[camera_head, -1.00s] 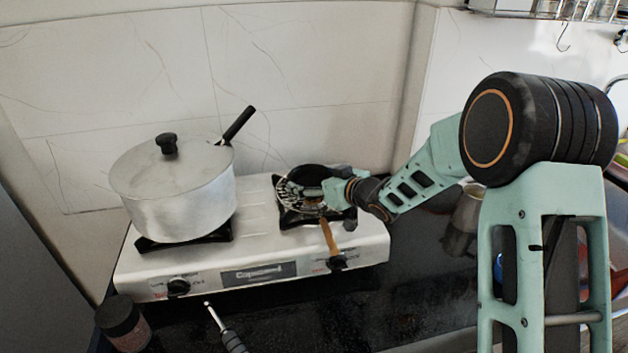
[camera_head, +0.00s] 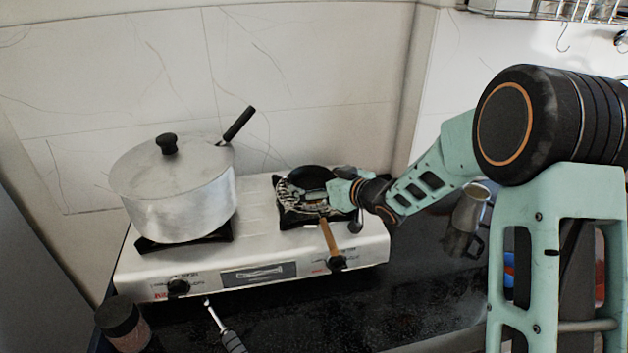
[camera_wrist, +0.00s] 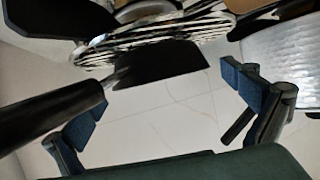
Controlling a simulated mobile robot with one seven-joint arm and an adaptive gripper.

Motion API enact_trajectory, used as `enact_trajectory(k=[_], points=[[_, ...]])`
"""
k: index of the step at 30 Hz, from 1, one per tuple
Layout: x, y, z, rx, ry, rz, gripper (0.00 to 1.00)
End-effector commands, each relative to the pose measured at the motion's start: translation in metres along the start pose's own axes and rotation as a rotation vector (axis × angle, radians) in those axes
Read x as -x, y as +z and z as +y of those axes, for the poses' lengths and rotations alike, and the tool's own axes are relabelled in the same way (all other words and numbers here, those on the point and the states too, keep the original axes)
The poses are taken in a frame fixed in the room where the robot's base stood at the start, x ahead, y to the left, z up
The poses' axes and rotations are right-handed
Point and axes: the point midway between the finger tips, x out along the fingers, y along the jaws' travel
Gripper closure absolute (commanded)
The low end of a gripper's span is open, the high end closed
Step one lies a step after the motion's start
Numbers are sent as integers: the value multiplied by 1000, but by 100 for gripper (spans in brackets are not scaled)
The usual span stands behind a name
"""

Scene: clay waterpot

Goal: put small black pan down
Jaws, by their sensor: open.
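The small black pan (camera_head: 312,176) is on the right burner of the stove, partly covered by my gripper and a metal wire piece (camera_head: 300,200). My gripper (camera_head: 328,192) is at the pan's right side, over the burner. In the wrist view my gripper (camera_wrist: 165,100) is open, with its two blue pads well apart and nothing between them. A black handle-like bar (camera_wrist: 50,115) lies close by the left finger; I cannot tell whether it touches. A dark flat shape (camera_wrist: 160,65) and a striped metal piece (camera_wrist: 150,38) show above the pads.
A lidded silver pot (camera_head: 178,195) stands on the left burner of the stove (camera_head: 255,230). A wooden handle (camera_head: 330,240) juts over the stove's front. A metal jug (camera_head: 463,225) stands on the dark counter to the right. A jar (camera_head: 122,322) and a black-handled tool (camera_head: 225,330) are in front.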

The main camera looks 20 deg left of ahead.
Motion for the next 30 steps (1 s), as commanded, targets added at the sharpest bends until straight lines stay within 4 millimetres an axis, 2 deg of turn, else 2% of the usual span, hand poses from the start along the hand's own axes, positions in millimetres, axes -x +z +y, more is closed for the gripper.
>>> enact_trajectory(k=[9,15,20,30], points=[[66,-1,1,0,3,2,0],[94,-1,0,2,1,1,0],[102,0,0,0,0,1,0],[103,0,1,1,3,0,0]])
